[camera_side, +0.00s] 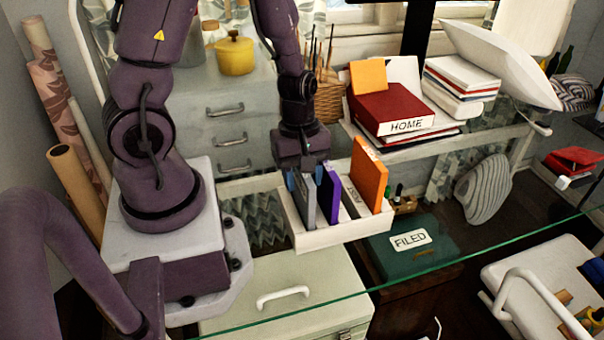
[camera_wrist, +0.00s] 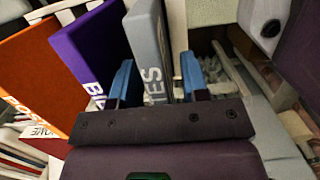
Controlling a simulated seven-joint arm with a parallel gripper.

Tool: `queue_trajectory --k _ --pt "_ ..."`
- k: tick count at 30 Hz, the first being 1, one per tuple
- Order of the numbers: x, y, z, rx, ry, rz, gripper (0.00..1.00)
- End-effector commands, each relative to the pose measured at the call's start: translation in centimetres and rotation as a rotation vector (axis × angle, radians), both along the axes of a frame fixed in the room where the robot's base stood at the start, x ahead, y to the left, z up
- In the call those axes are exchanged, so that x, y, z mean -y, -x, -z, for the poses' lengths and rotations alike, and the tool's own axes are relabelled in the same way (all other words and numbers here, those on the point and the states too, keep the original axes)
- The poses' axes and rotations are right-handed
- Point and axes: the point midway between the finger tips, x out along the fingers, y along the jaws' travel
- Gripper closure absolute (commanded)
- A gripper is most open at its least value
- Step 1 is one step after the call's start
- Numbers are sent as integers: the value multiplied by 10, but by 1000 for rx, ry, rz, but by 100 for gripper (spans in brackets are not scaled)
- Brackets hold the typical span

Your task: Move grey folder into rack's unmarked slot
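The grey folder (camera_side: 304,200) stands upright at the left end of the white rack (camera_side: 335,236). It also shows in the wrist view (camera_wrist: 150,38), with white letters ending in "TES" on its spine. My gripper (camera_side: 304,177) is above it, pointing down, with one blue finger on each side of the folder. In the wrist view my gripper (camera_wrist: 157,82) shows a narrow gap between the right finger and the folder, so it looks open around it. A purple folder (camera_side: 330,195) and an orange folder (camera_side: 369,175) stand farther right. The slot floors are mostly hidden.
A pale divider with dark lettering (camera_side: 354,202) shows between the purple and orange folders. A green box labelled "FILED" (camera_side: 411,250) lies right of the rack. A red "HOME" box (camera_side: 390,108) stands behind. A glass edge (camera_side: 440,266) crosses the front.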

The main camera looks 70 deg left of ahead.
Motion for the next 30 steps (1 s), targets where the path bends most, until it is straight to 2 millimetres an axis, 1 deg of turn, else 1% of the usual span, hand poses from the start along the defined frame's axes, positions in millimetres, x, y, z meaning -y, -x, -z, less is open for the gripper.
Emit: queue_trajectory --k 7,11,14,17,24,27,30 --pt "0 0 -1 1 0 0 59" --pt "-1 -1 -8 4 -2 0 59" --pt "-3 -2 -21 7 -2 2 59" --pt "-5 -2 -40 10 -2 2 59" --pt "-13 -1 -88 8 -1 1 59" --pt "-15 -1 -104 6 -1 -1 59" --pt "-17 -1 -115 4 0 -1 59"
